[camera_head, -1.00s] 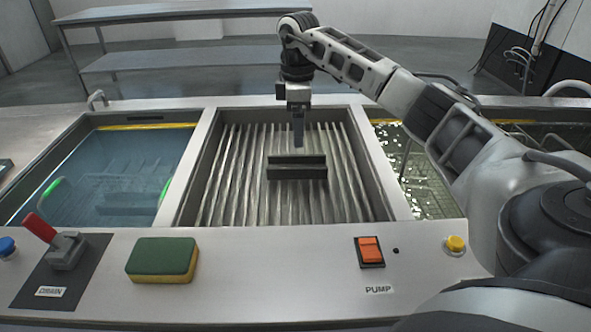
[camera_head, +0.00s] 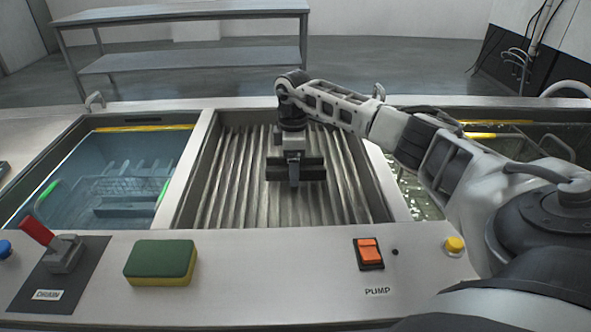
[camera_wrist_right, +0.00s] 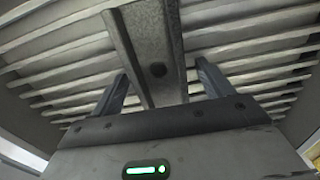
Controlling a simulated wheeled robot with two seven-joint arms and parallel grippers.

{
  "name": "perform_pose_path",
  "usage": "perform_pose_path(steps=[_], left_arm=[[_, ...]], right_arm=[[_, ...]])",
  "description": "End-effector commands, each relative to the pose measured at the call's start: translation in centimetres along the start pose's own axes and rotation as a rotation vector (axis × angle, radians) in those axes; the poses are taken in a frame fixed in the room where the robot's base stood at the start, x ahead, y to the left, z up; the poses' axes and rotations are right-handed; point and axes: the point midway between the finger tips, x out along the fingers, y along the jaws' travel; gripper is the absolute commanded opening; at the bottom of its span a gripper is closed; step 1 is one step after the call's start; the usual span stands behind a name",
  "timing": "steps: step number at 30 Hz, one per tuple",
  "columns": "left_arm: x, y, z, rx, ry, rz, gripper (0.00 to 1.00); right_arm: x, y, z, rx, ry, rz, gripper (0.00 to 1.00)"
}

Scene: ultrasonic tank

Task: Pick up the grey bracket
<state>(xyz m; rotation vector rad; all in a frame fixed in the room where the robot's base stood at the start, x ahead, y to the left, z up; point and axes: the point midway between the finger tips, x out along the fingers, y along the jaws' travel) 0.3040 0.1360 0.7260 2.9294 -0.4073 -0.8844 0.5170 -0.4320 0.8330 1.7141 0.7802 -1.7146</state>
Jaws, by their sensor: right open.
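The grey bracket (camera_head: 313,173) is a dark channel-shaped piece with raised edges. It lies crosswise on the ribbed floor of the middle basin. My right gripper (camera_head: 294,182) points down over the bracket's middle and hides part of it. In the right wrist view the bracket (camera_wrist_right: 152,50) shows a round hole and passes between the two fingers (camera_wrist_right: 160,85). The fingers are open, one on each side, with a gap to the bracket on both sides. I cannot tell whether they touch the ribs. My left gripper is not in view.
The left tank (camera_head: 197,150) holds clear liquid, with a green-handled basket in it. The right tank, partly behind my right arm, also holds liquid. A sponge (camera_head: 160,262), a red drain lever (camera_head: 38,231) and an orange pump switch (camera_head: 369,252) are on the front panel.

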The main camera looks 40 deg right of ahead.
Motion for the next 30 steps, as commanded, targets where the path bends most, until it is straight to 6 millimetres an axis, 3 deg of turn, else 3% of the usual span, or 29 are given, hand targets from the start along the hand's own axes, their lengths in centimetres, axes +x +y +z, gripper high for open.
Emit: perform_pose_path(steps=[2, 9, 20, 27, 30], left_arm=[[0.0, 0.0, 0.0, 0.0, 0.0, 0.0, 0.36], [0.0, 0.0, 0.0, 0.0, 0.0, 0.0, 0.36], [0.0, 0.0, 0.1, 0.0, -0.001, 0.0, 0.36], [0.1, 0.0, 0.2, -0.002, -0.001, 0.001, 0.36], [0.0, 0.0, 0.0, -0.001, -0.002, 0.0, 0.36]], right_arm=[[0.0, 0.0, 0.0, 0.0, 0.0, 0.0, 0.79], [-0.1, 0.0, 0.0, 0.0, 0.0, 0.0, 0.18], [-0.7, 0.1, 0.0, 0.001, 0.003, 0.003, 0.18], [-3.7, 0.0, -0.1, 0.0, 0.004, 0.005, 0.18], [-5.5, -1.7, -0.1, -0.004, 0.003, 0.006, 0.18]])
